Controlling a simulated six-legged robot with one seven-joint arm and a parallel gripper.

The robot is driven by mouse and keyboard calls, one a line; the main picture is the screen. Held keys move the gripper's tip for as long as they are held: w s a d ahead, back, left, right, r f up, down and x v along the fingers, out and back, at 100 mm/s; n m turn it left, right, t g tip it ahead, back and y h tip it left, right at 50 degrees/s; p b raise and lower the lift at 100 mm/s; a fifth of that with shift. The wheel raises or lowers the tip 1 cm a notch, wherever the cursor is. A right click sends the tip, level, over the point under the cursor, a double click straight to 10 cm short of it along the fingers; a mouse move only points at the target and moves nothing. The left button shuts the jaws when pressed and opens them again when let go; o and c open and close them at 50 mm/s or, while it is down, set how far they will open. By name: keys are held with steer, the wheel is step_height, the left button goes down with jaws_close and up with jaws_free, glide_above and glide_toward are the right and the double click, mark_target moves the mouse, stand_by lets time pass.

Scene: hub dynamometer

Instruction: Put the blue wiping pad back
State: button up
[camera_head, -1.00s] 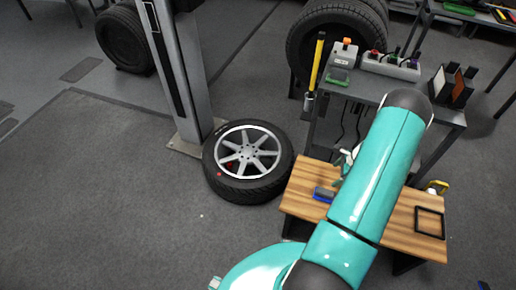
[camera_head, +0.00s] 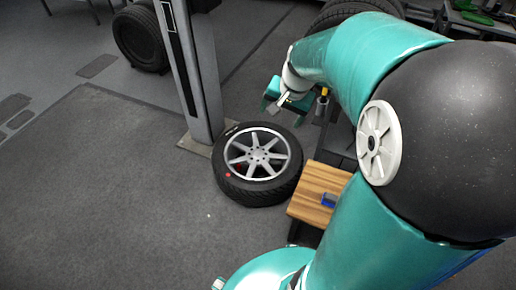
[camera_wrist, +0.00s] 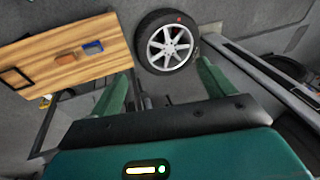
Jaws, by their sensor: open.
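The blue wiping pad (camera_head: 329,200) lies on the wooden bench top (camera_head: 308,193), partly hidden by my arm in the head view. In the wrist view the blue pad (camera_wrist: 93,47) lies flat near the edge of the wood, beside a small orange-brown piece (camera_wrist: 67,58). A black square frame (camera_wrist: 14,78) lies at the far left end of the wood (camera_wrist: 40,52). My gripper (camera_head: 284,106) is open and empty, raised above and away from the pad; its spread fingers show in the wrist view (camera_wrist: 163,84).
A tyre on a silver wheel (camera_head: 228,180) lies on the floor beside the bench, with a grey post (camera_head: 205,80) behind it. Another tyre (camera_head: 140,38) stands at the back left. The floor at left is clear. My arm hides most of the right side.

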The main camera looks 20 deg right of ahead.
steer(key=s+a+r+n+t, duration=0.1)
steer(key=s+a+r+n, duration=0.3)
steer(key=s+a, duration=0.2)
steer(key=s+a+r+n+t, duration=0.1)
steer(key=s+a+r+n, duration=0.3)
steer(key=s+a, duration=0.3)
steer(key=shift+s+a+n+h, duration=0.3)
steer(key=shift+s+n, duration=0.3)
steer(key=shift+s, duration=0.35)
steer(key=shift+d, duration=0.1)
steer(key=c, duration=0.9)
steer(key=shift+d, duration=0.15)
steer(key=shift+c, duration=0.4)
